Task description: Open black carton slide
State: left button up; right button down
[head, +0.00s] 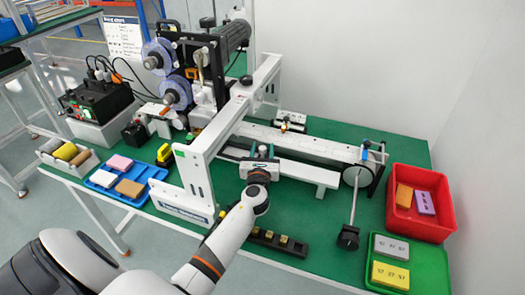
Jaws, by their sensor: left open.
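My left arm comes in from the lower left, and its gripper (261,158) is over the front edge of the white conveyor rail (315,146), just right of the white frame. The gripper is open; its fingertips are small and partly hidden by my wrist. Dark parts show at the gripper, but I cannot tell whether they are the carton slide or the gripper itself. A black block (348,237) stands at the lower end of a thin rod at the rail's right end. My right gripper is not in view.
The white upright frame (194,180) stands close left of my gripper. A black strip with yellow blocks (282,241) lies in front. A red bin (434,230) and green tray (432,258) are at right, a blue tray (151,173) at left.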

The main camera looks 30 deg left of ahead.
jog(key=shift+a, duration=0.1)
pick_arm(q)
jog(key=shift+c, duration=1.2)
grip_shut()
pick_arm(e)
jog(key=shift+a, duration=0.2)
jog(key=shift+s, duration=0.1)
